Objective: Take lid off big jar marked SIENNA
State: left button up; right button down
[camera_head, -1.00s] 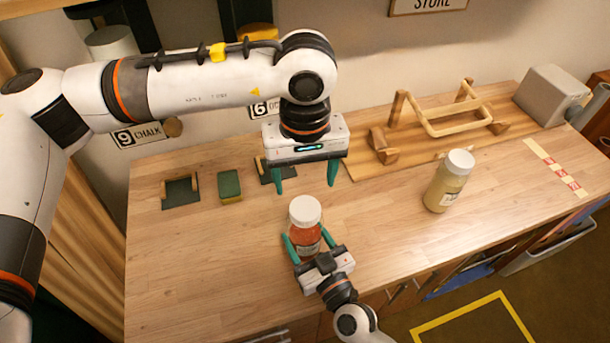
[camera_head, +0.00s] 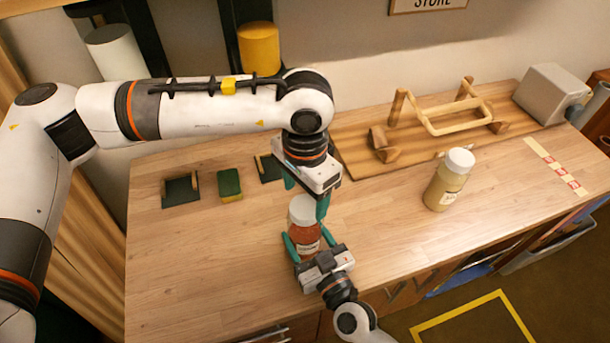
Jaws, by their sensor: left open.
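A big jar (camera_head: 304,238) with orange-red contents and a white lid (camera_head: 301,211) stands upright near the front of the table. Its label is too small to read. My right gripper (camera_head: 304,250) is around the jar's body from the front, one teal finger on each side. Whether both fingers press on it I cannot tell. My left gripper (camera_head: 307,198) points down over the jar and is open, turned, with its teal fingers to either side of the lid. The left hand hides part of the lid's top.
A jar (camera_head: 449,182) with yellowish contents and a white lid stands to the right. A wooden rack (camera_head: 440,122) is at the back, with a grey box (camera_head: 550,92) at the back right. A green-and-yellow sponge (camera_head: 230,185) lies left. The table's left front is clear.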

aim_at(305, 207)
pick_arm(q)
jog(key=shift+f, duration=1.55)
jog(key=shift+c, duration=0.2)
